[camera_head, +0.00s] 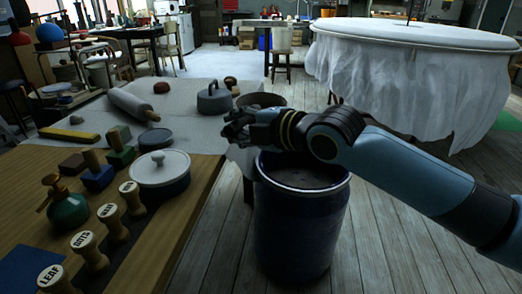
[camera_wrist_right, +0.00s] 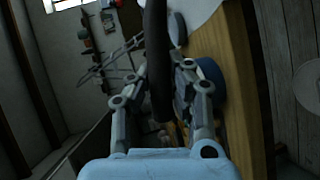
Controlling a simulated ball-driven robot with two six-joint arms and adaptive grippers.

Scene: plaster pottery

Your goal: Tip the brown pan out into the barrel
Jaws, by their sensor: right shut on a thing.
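The brown pan (camera_head: 262,99) shows in the head view just behind my right gripper (camera_head: 236,128), partly hidden by it. In the right wrist view a dark brown piece, seemingly the pan (camera_wrist_right: 157,60), stands edge-on between the fingers of my right gripper (camera_wrist_right: 165,95), which is shut on it. The pan's contents cannot be seen. The blue barrel (camera_head: 300,232) stands on the floor below my right wrist, open at the top, with grey matter inside. The gripper is above and to the left of its opening. My left gripper is not in view.
A wooden table (camera_head: 195,225) at left carries a lidded pot (camera_head: 160,168), several stamps (camera_head: 133,197), a green bottle (camera_head: 68,210), a rolling pin (camera_head: 132,103) and a grey lidded vessel (camera_head: 214,98). A cloth-draped round table (camera_head: 400,75) stands back right. Floor right of the barrel is clear.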

